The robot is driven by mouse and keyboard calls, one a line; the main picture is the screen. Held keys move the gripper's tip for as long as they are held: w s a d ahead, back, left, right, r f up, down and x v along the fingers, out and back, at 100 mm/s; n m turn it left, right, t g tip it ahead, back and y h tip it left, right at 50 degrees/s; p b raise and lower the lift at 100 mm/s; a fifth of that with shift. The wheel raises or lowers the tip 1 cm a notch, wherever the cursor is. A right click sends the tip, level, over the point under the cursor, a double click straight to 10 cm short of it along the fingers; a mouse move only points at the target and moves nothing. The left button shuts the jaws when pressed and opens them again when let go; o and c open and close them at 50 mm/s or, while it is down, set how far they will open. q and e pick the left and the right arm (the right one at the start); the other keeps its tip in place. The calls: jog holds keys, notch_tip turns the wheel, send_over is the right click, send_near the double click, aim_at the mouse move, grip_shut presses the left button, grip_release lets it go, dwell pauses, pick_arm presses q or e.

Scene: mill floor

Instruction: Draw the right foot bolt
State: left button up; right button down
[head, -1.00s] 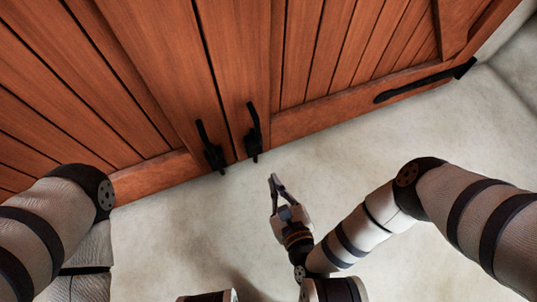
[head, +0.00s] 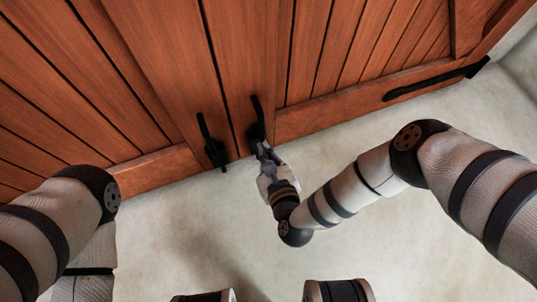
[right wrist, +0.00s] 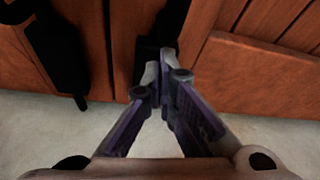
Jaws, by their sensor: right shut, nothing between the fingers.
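Two black foot bolts are mounted low on the wooden double door. The right foot bolt (head: 257,118) is on the right leaf, just right of the seam. Its lower part is hidden behind my right gripper. My right gripper (head: 262,148) is shut and empty, with its fingertips at the lower part of this bolt; I cannot tell if they touch it. In the right wrist view the shut fingertips (right wrist: 163,74) are in front of the dark bolt (right wrist: 148,40). The left foot bolt (head: 212,145) is on the left leaf. My left gripper is not in view.
The wooden door (head: 160,60) spans the top of the head view. A long black strap hinge (head: 430,84) runs along its lower right. The pale floor (head: 190,240) before the door is clear.

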aim_at(263, 138)
jog(key=shift+r, duration=0.25)
notch_tip(263, 138, up, 6)
jog(key=p, duration=0.4)
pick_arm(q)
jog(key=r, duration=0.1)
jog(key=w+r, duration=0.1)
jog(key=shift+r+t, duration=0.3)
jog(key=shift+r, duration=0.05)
pick_arm(e)
jog(key=shift+f, duration=0.15)
